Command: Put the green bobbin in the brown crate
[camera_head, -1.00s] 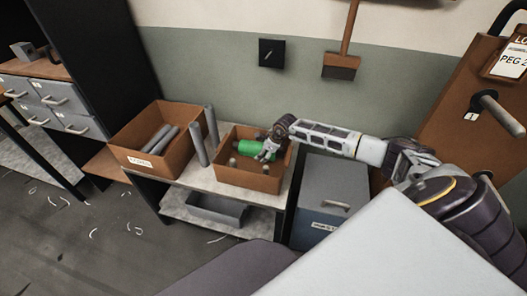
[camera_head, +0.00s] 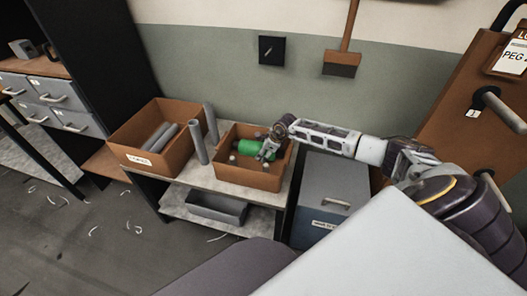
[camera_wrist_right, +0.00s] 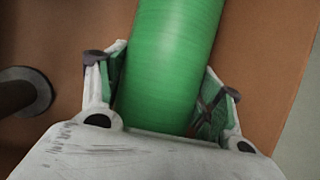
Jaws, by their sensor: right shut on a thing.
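The green bobbin (camera_head: 248,146) lies on its side within the outline of the right-hand brown crate (camera_head: 246,180), at its back part. I cannot tell whether it touches the crate floor. My right gripper (camera_head: 265,150) reaches in from the right and is shut on the bobbin. In the right wrist view, the green bobbin (camera_wrist_right: 172,55) fills the space between the two fingers of the right gripper (camera_wrist_right: 165,82), with brown crate surface around it. The far end of the bobbin is cut off there. My left gripper is out of view.
A second brown crate (camera_head: 180,166) with a white label holds several grey tubes, left of the right-hand crate. Two grey posts (camera_head: 197,143) stand between the crates. Short grey pegs stand in the right-hand crate. A grey bin (camera_head: 330,180) stands to the right.

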